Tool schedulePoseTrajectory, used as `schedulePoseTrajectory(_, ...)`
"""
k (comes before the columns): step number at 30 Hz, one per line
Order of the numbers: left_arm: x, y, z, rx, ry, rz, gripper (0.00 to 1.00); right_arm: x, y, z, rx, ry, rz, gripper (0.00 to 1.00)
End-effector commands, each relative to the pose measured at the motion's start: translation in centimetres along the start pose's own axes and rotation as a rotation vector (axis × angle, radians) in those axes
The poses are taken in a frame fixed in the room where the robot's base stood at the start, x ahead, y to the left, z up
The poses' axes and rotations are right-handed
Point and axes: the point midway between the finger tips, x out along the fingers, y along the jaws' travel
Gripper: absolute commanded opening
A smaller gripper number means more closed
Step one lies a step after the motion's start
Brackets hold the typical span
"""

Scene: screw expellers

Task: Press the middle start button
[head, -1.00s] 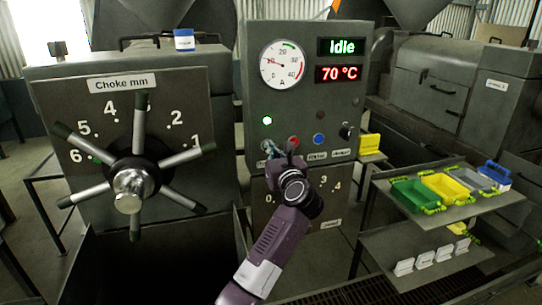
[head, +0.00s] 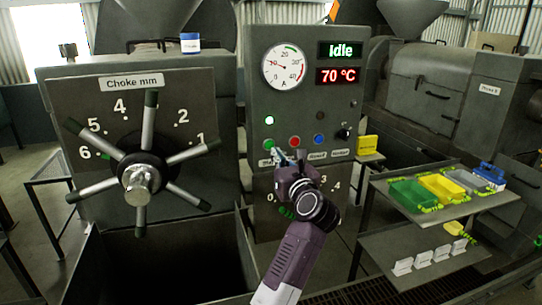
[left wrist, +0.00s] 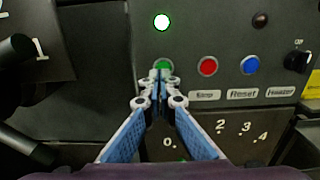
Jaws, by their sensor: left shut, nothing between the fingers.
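The control panel (head: 335,105) in the middle reads Idle on its green display (head: 340,50). A green button (head: 269,143) sits at the left of its button row and also shows in the left wrist view (left wrist: 163,65). A red button (head: 295,142) and a blue button (head: 319,140) sit to its right. My left gripper (head: 279,156) is shut and empty, low in front of the panel. In the left wrist view its tips (left wrist: 161,76) overlap the green button's lower edge; I cannot tell whether they touch it. My right gripper is not in view.
A black knob (head: 345,132) is at the row's right end. The spoked choke wheel (head: 141,181) stands left. A shelf (head: 460,209) with coloured bins stands right.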

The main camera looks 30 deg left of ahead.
Motion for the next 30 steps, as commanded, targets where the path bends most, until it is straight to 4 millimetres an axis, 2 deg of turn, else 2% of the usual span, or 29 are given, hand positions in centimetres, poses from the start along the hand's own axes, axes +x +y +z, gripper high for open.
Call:
schedulePoseTrajectory(1, -1.2, -0.2, -0.6, -0.005, 0.003, -0.004, 0.00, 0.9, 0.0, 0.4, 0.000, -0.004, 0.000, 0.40)
schedulePoseTrajectory(5, -3.8, -0.2, -0.6, -0.003, 0.004, -0.004, 0.00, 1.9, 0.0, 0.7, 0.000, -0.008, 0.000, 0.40)
schedulePoseTrajectory(12, -6.8, -0.1, -0.3, -0.001, 0.002, -0.002, 0.00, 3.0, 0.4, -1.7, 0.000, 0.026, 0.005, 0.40)
schedulePoseTrajectory(17, -7.3, -0.1, -0.1, 0.002, 0.002, -0.001, 0.00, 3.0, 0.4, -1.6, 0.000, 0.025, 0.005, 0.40)
schedulePoseTrajectory(24, -7.3, -0.1, -0.1, 0.002, 0.002, -0.001, 0.00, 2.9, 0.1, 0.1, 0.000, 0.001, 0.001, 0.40)
schedulePoseTrajectory(30, -7.3, -0.1, -0.1, 0.001, 0.001, -0.001, 0.00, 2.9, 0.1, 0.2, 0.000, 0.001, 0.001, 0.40)
